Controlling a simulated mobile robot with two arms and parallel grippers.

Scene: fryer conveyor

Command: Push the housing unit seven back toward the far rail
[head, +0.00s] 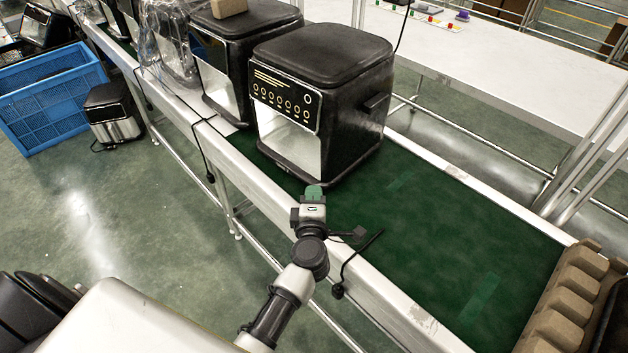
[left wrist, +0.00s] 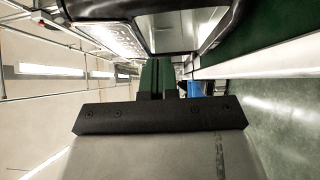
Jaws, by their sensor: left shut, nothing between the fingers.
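The nearest black housing unit (head: 321,101) stands upright on the green conveyor belt, its control panel and pale front facing the near side. I see no number on it, so I cannot tell whether it is unit seven. My left gripper (head: 314,193) is shut and empty, low at the unit's near front corner; I cannot tell whether it touches. In the left wrist view the shut green fingers (left wrist: 157,78) point at a dark and silvery housing (left wrist: 165,28). The far rail (head: 478,197) runs behind the unit, with a strip of belt between. My right gripper is not seen.
Another black housing (head: 214,65) stands close on the left, with more behind it. A brown molded carton tray (head: 572,290) lies at the belt's right end. Dark cables hang over the near rail (head: 262,193). The belt (head: 440,225) right of the unit is clear.

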